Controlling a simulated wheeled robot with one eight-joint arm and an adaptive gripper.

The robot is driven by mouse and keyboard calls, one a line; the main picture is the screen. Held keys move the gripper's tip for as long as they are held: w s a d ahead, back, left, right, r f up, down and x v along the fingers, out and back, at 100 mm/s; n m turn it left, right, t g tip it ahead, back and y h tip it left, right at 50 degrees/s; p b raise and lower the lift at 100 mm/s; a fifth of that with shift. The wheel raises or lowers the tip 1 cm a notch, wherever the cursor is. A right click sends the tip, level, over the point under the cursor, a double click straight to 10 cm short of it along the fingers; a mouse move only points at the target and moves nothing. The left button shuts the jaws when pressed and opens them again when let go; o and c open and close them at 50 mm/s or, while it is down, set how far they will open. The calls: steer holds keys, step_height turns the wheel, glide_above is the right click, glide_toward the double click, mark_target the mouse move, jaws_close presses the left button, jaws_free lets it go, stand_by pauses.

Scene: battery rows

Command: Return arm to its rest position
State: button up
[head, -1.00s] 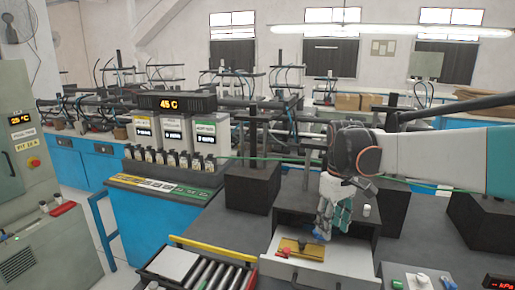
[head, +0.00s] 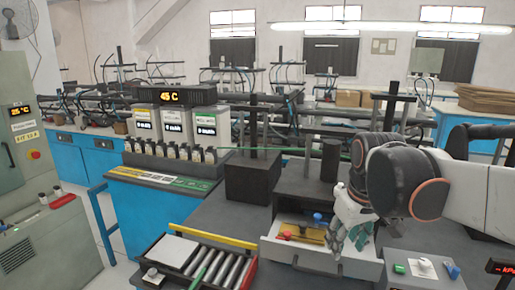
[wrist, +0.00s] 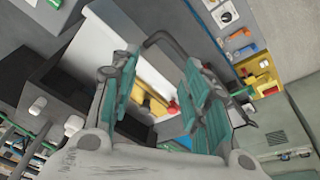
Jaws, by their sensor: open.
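My gripper (head: 347,245) is over the right part of the open drawer (head: 277,247) in the head view, fingers pointing down. Its teal-padded fingers stand apart with nothing between them, as the wrist view (wrist: 160,105) also shows. My arm reaches in from the right edge, bent at the wrist. In the drawer lie a yellow piece (head: 308,235), a red piece (head: 286,236) and a blue piece (head: 318,218). The gripper hides the drawer's right part. I cannot tell whether the fingers touch the drawer.
A dark cylinder (head: 330,160) stands on the drawer cabinet. A grey panel with buttons (head: 424,268) is at the front right. A roller tray (head: 210,267) is at the front left. A battery row (head: 175,151) stands farther back.

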steer(key=s+f+m+t+b, duration=0.3)
steer(key=s+f+b, duration=0.4)
steer(key=s+f, duration=0.6)
steer(key=shift+s+t, duration=0.3)
steer(key=shift+t, duration=0.4)
